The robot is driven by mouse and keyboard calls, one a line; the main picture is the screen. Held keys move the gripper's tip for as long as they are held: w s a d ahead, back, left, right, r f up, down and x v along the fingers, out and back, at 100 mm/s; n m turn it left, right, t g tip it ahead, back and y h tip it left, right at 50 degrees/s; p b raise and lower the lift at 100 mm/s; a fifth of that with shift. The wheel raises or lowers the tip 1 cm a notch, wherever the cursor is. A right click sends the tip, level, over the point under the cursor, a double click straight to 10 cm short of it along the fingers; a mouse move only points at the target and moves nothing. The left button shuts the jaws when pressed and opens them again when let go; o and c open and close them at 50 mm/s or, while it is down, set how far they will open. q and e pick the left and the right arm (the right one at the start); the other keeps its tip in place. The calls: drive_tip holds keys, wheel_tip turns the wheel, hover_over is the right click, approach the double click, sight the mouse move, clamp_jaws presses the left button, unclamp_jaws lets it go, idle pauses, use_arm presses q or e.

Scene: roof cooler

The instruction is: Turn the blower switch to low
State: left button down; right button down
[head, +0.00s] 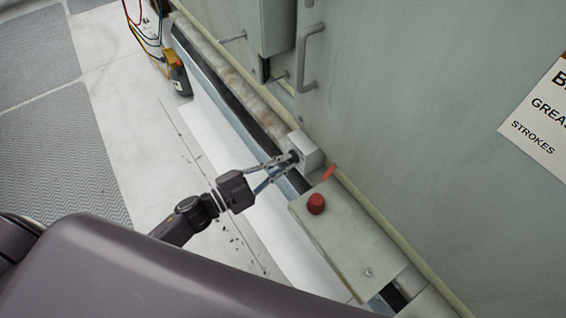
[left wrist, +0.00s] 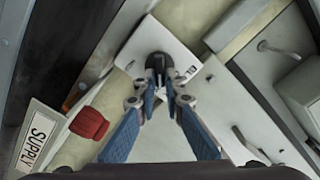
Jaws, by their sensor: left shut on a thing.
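The blower switch is a black knob (head: 294,155) on the face of a small pale grey box (head: 310,150) low on the cabinet wall. In the left wrist view the knob (left wrist: 158,62) stands out from the box's light plate (left wrist: 178,50). My left gripper (head: 288,160) reaches in from the left, with its fingertips at the knob. In the left wrist view its blue-padded fingers (left wrist: 160,82) are shut on the knob from both sides. My right gripper is not in view.
A handle (head: 308,60) sticks out from the cabinet. A yellow-and-black meter (head: 178,74) with wires stands at the far left. A SUPPLY label (left wrist: 40,138) shows.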

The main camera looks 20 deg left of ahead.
use_arm(q)
drive_tip(key=c, duration=2)
unclamp_jaws()
drive_tip(key=v, duration=1.2)
drive_tip(key=shift+a, duration=0.1)
drive_tip(key=shift+f, duration=0.1)
